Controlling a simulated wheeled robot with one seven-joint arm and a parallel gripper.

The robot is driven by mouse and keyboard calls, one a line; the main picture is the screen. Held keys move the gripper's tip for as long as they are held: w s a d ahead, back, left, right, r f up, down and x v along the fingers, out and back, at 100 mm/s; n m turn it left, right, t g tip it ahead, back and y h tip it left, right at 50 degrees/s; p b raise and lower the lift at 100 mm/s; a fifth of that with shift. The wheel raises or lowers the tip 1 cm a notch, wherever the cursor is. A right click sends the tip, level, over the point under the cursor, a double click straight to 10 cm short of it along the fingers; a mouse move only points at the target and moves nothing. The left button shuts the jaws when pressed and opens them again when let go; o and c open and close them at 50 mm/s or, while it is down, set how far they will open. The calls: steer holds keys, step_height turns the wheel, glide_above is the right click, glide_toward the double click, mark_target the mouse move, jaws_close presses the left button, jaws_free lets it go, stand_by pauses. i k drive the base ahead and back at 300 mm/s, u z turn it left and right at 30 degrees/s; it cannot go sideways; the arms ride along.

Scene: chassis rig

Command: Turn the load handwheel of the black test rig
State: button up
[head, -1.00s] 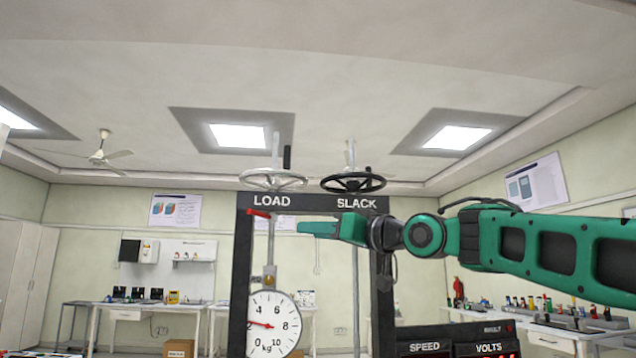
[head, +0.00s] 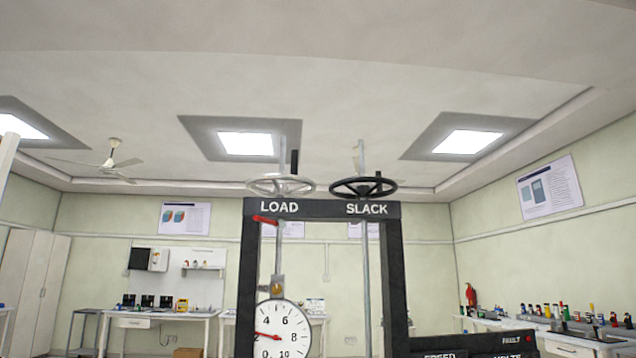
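The black test rig (head: 394,270) stands at the centre of the head view. The silver load handwheel (head: 281,186) sits on top of its crossbar above the word LOAD, with a dark upright handle at its far side. The black slack handwheel (head: 362,187) is beside it on the right, above the word SLACK. A round white dial (head: 283,330) marked in kg hangs below the load side, its red needle at about 2. The dial's lower part is cut off by the picture edge. My gripper and arm are not in view.
A red lever (head: 265,220) sits under the crossbar at the left. A dark panel (head: 474,345) marked SPEED and VOLTS is at the lower right, partly cut off. Benches with equipment (head: 165,315) line the back wall. The space above the handwheels looks clear.

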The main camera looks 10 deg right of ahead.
mark_target(280, 188)
steer(key=z, duration=1.1)
steer(key=k, duration=1.2)
steer(key=u, duration=1.4)
steer(key=i, duration=1.05)
steer(key=z, duration=0.05)
